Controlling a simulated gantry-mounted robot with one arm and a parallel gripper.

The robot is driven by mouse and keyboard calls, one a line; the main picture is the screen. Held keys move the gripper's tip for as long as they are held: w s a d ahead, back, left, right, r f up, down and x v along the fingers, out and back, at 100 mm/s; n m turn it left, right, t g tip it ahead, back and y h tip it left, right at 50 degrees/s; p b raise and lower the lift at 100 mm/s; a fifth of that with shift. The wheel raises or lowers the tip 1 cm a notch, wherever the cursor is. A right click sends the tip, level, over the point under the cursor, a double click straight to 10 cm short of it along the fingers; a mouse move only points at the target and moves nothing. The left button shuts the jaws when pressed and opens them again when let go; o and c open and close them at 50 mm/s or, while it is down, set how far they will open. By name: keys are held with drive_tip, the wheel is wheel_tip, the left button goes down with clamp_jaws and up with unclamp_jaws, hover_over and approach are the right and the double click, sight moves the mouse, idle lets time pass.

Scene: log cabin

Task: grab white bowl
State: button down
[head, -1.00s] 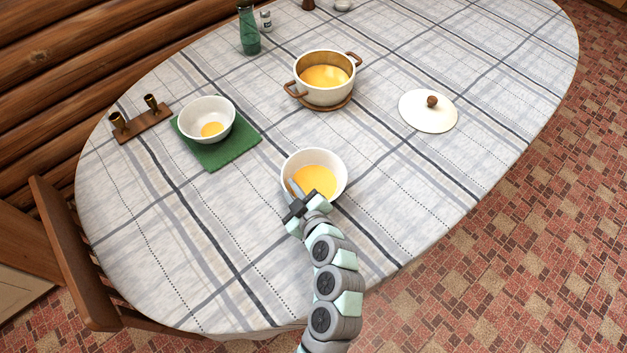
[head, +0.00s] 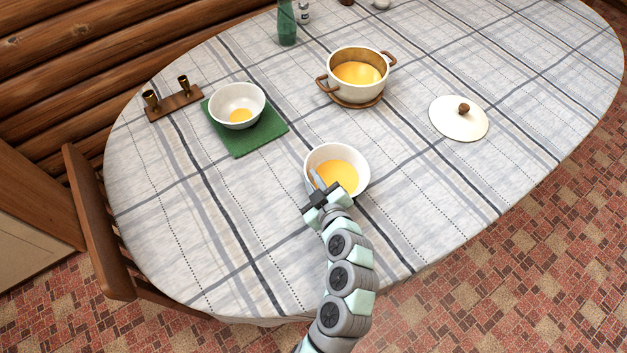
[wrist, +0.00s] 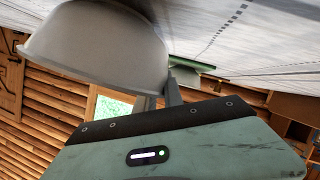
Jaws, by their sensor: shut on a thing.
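A white bowl (head: 358,159) with orange-yellow contents stands near the table's front edge in the head view. My gripper (head: 316,184) is at its near left rim, shut on the bowl's wall, with one finger showing inside the rim. In the wrist view the bowl (wrist: 95,42) fills the upper left, with the gripper fingers (wrist: 160,98) against its side. Whether its base touches the cloth is hard to tell. A second white bowl (head: 237,94), also with some orange-yellow contents, sits on a green mat (head: 262,138) farther left, apart from my gripper.
A white pot (head: 352,92) with brown handles stands on a wooden trivet behind the bowl. A lid (head: 457,122) lies to the right. A green bottle (head: 287,24) and a wooden candle holder (head: 174,106) are farther back. A chair (head: 95,215) stands at left.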

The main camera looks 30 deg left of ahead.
wheel_tip(320, 180, up, 18)
drive_tip(key=p, duration=0.2)
drive_tip(key=shift+p, duration=0.3)
idle(0.4)
